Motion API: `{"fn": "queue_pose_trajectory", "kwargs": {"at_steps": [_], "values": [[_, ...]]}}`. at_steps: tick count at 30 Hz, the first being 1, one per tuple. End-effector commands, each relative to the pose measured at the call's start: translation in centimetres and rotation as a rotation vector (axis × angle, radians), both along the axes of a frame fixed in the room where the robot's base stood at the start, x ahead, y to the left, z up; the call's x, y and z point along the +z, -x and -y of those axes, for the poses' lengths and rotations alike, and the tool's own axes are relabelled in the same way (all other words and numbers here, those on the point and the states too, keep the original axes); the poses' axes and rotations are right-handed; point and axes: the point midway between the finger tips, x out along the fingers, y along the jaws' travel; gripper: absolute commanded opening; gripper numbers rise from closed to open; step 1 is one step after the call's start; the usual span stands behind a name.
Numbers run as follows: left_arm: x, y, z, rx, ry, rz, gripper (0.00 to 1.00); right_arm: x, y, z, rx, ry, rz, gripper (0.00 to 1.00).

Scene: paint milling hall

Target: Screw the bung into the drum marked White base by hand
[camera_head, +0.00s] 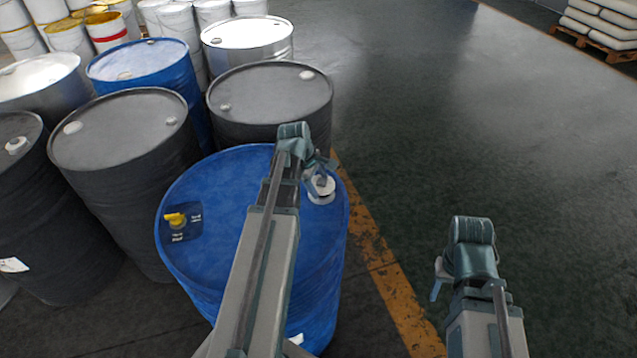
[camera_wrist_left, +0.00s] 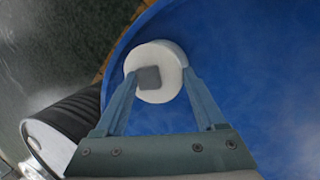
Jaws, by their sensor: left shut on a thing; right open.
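The blue drum (camera_head: 215,185) stands upright in front of me; no "White base" marking is readable. A round white bung (camera_head: 321,191) with a grey square centre is near the right edge of its top. My left gripper (camera_head: 320,181) reaches across the lid and is shut on the bung. In the left wrist view the two fingers (camera_wrist_left: 158,78) hold the bung (camera_wrist_left: 171,57) from opposite sides above the blue lid (camera_wrist_left: 255,70). Its underside is hidden, so I cannot tell how deep it sits. My right gripper (camera_head: 439,279) is open and empty, right of the drum.
Dark drums (camera_head: 118,128) and (camera_head: 268,92) a grey one stand close behind and left. A yellow floor line (camera_head: 385,275) runs right of the drum; the green floor beyond is clear. Sacks on a pallet (camera_head: 603,40) lie far right.

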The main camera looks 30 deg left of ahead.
Motion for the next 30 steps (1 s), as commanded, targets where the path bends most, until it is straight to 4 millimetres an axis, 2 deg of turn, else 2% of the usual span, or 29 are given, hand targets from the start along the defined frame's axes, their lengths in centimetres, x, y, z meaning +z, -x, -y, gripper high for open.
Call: {"fn": "queue_pose_trajectory", "kwargs": {"at_steps": [20, 21, 25, 26, 30], "values": [[-1.8, 0.0, 0.0, 0.000, 0.000, 0.000, 0.16, -1.8, 0.0, 0.0, 0.000, 0.000, 0.000, 0.50], [-1.8, 0.0, 0.0, 0.000, 0.000, 0.000, 0.73, -1.8, 0.0, 0.0, 0.000, 0.000, 0.000, 0.50], [-1.7, 0.0, 0.0, 0.000, 0.000, 0.000, 0.97, -1.7, 0.0, 0.0, 0.000, 0.000, 0.000, 0.50], [-1.6, 0.0, 0.0, 0.000, 0.000, 0.000, 1.00, -1.7, 0.0, 0.0, 0.000, 0.000, 0.000, 0.50], [-1.6, 0.0, 0.0, 0.000, 0.000, 0.000, 1.00, -1.7, 0.0, 0.0, 0.000, 0.000, 0.000, 0.50]]}}
